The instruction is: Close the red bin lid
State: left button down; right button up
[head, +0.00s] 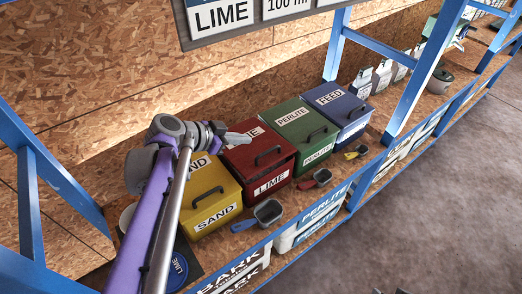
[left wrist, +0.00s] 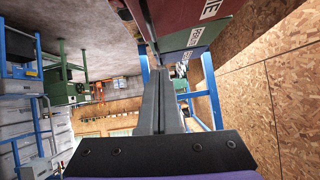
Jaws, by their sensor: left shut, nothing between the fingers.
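The red bin (head: 270,182) labelled LIME stands on the shelf between the yellow and green bins. Its red lid (head: 262,146) with a black handle looks down on the bin, lying much like the lids beside it. My left gripper (head: 248,137) is shut and empty, over the rear left part of the lid, hiding part of its LIME label. I cannot tell whether it touches the lid. In the left wrist view, the shut fingers (left wrist: 160,95) point away from the camera, with the red bin (left wrist: 185,14) at the top edge. My right gripper is not in view.
The yellow SAND bin (head: 212,196), green PERLITE bin (head: 316,143) and blue FEED bin (head: 345,103) share the shelf. Scoops, including a grey one (head: 268,212), lie in front. A wooden wall (head: 90,70) and blue posts (head: 340,45) bound the space.

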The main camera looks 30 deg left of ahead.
pick_arm(q)
notch_tip(320, 180, up, 4)
jog(key=d+g+y+b, duration=0.1)
jog(key=g, duration=0.1)
send_over(263, 154)
jog(key=shift+n, duration=0.3)
notch_tip(263, 154, down, 7)
jog(key=shift+d+f+b, duration=0.1)
jog(key=shift+b, duration=0.25)
notch_tip(263, 154, down, 2)
jog(key=shift+w+f, duration=0.1)
jog(key=shift+f, duration=0.9)
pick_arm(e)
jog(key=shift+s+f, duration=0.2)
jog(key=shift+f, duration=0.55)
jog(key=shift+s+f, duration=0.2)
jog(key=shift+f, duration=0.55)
pick_arm(q)
jog(key=shift+f+y, duration=0.1)
jog(key=shift+y, duration=0.2)
